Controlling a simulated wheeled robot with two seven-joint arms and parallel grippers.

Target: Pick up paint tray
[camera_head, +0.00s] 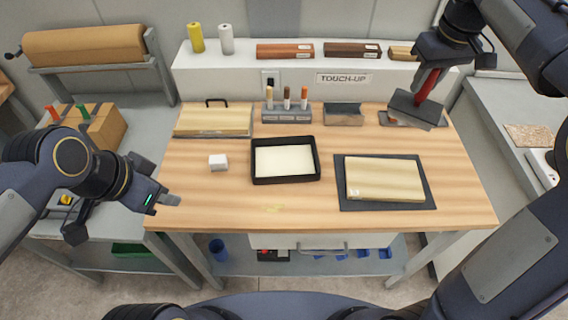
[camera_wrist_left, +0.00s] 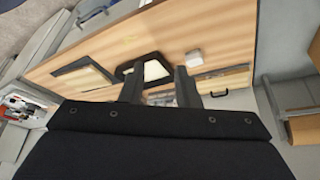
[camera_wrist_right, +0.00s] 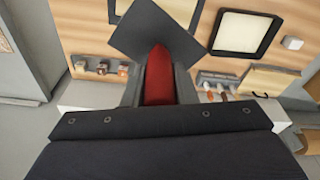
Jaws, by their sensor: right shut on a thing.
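The paint tray (camera_head: 255,178) is a black rectangular tray with a pale cream inside, lying flat in the middle of the wooden bench. It also shows in the left wrist view (camera_wrist_left: 128,72) and the right wrist view (camera_wrist_right: 272,38). My left gripper (camera_head: 172,198) is empty and open, over the bench's left edge, well left of the tray and apart from it. My right gripper (camera_head: 430,74) is shut on the red handle (camera_wrist_right: 157,78) of a tool with a dark flat pad (camera_head: 415,104), at the bench's back right.
A white block (camera_head: 218,162) sits left of the tray. A wooden panel on a dark mat (camera_head: 345,204) lies to its right. Behind stand a rack of sticks (camera_head: 287,116) and another pale panel (camera_head: 212,122). The bench front (camera_head: 300,218) is clear.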

